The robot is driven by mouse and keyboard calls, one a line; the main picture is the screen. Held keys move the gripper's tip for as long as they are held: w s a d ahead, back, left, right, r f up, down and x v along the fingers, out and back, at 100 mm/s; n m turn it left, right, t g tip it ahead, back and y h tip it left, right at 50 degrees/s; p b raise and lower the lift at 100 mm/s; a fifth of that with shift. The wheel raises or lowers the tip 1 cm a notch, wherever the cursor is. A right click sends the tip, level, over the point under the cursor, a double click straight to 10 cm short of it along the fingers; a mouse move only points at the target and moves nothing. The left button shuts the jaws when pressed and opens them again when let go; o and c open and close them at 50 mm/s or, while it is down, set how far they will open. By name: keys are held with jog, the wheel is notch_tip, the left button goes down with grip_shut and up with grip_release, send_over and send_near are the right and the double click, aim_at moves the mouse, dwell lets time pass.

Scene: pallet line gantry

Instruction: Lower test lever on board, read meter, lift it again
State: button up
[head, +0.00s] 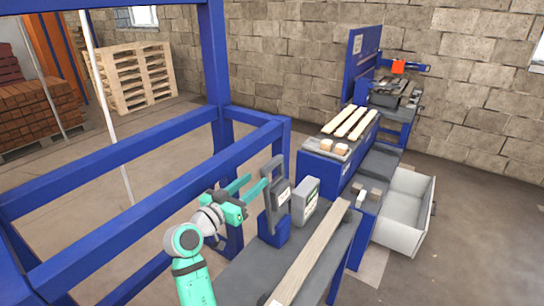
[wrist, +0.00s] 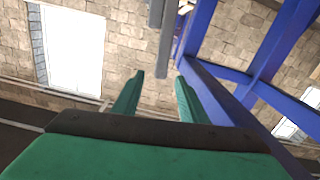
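The test board (head: 283,193) is a dark upright panel with a pale label, standing on a blue block on the grey bench. A dark grey bar, which looks like the test lever (head: 270,166), rises at its upper left. In the wrist view a grey bar (wrist: 164,45) hangs from the top edge, its end near the gap between the fingertips. A light grey box, apparently the meter (head: 306,203), stands right of the board; its reading is not legible. My teal gripper (head: 259,179) is left of the board with fingers apart; they also show parted and empty in the wrist view (wrist: 160,76).
A long wooden plank (head: 308,255) lies on the bench. Blue frame rails (head: 130,150) run left of and behind my arm. A white bin (head: 405,212) and a blue machine with boards (head: 325,165) stand to the right.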

aim_at(272, 165)
jog(key=shift+w, duration=0.35)
jog(key=x, duration=1)
jog(key=shift+w+d, duration=0.2)
jog(key=shift+d, duration=0.1)
grip_shut()
